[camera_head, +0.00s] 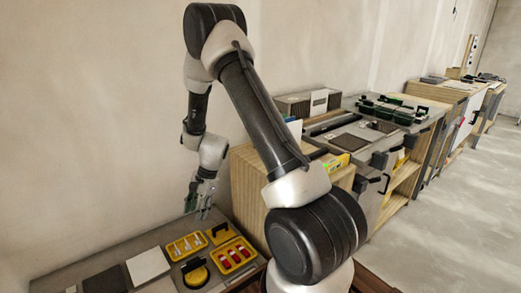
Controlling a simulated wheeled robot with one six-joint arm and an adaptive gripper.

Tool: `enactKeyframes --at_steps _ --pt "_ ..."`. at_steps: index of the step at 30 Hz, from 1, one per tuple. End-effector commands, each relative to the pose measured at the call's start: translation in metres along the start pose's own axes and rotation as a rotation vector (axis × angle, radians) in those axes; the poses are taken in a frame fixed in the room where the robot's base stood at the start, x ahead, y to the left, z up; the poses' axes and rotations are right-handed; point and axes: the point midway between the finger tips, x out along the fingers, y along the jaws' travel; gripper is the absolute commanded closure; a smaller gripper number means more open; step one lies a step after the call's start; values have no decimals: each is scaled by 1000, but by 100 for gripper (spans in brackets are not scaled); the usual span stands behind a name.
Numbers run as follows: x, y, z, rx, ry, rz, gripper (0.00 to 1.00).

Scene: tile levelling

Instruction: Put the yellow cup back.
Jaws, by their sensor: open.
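A round yellow piece (196,276) with a dark part on top lies on a dark square at the front of the bench; it may be the yellow cup. A second yellow piece (220,235) with a black handle sits behind the yellow trays; I cannot tell which is the cup. My gripper (199,208) hangs pointing down above the back of the bench, left of and above the second piece. It is open, and no object shows clearly between its fingers.
One yellow tray (187,247) holds pale pieces, another (234,257) red and white ones. A white tile (148,266) and a dark panel (107,281) lie left. A wooden cabinet (246,190) stands right of my gripper; the wall (90,110) is behind.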

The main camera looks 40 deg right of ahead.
Motion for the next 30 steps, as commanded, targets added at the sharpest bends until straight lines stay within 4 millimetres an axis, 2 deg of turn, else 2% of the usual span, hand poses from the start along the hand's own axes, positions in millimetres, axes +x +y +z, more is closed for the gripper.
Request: enactKeyframes --at_steps 1,6,9,11,15,19,24,27,30 --pt "-39 -4 14 -93 12 -21 59" --pt "-146 14 52 -407 66 -42 59" --pt "-200 37 72 -583 116 -42 59" --pt "-230 55 83 -685 151 -37 59" --pt "-288 105 102 -908 248 -13 59" --pt "-327 155 113 -1089 352 27 59" --pt "-354 208 116 -1249 467 87 59" --pt "-361 226 116 -1298 507 113 59" --pt "-364 234 115 -1319 527 126 59"
